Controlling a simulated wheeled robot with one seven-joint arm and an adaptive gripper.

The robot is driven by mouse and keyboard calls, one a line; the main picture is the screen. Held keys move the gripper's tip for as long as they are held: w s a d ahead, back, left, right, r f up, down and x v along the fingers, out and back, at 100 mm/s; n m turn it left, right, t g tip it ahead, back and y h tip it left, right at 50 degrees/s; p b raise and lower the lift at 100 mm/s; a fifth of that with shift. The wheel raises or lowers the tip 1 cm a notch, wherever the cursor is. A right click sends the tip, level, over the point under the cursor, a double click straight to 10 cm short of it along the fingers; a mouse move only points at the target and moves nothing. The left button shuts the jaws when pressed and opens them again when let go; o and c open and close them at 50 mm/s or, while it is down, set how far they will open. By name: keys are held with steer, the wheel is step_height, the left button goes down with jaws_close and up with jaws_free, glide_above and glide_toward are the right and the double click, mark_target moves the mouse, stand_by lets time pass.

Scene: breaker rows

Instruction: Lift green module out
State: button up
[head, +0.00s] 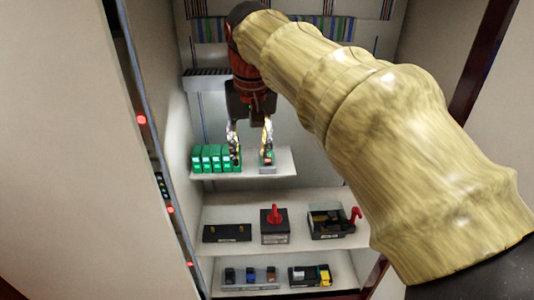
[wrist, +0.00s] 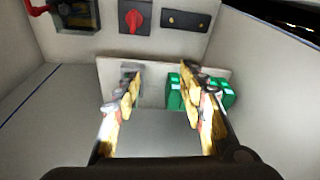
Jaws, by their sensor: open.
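Several green modules (head: 208,158) stand side by side in a row on the upper shelf (head: 245,174), at its left. In the wrist view, green modules (wrist: 175,94) show on both sides of one finger. In the wrist view, my gripper (wrist: 159,82) reaches toward the shelf. Whether either finger touches anything is unclear.
The middle shelf holds a black plate (head: 227,233), a box with a red knob (head: 274,227) and a black box with a red lever (head: 331,222). Small modules (head: 250,276) sit on the bottom shelf. Cabinet walls stand close on both sides.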

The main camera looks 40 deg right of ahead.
steer(key=d+r, duration=0.1)
steer(key=d, duration=0.1)
steer(key=w+d+r+m, duration=0.1)
steer(key=d, duration=0.1)
steer(key=w+d+m+g, duration=0.1)
steer(key=d, duration=0.1)
steer(key=shift+w+d+r, duration=0.2)
steer(key=shift+d+r, duration=0.15)
steer(key=shift+r, duration=0.05)
steer(key=shift+w+d+f, duration=0.15)
steer(key=shift+d+f, duration=0.05)
steer(key=shift+f, duration=1.05)
steer(key=shift+w+d+f, duration=0.15)
steer(key=shift+d+f, duration=0.1)
steer(key=shift+f, duration=0.95)
steer(key=shift+w+d+f, duration=0.15)
steer(key=shift+d+f, duration=0.05)
steer(key=shift+f, duration=1.05)
steer(key=shift+c, duration=0.8)
jaws_close()
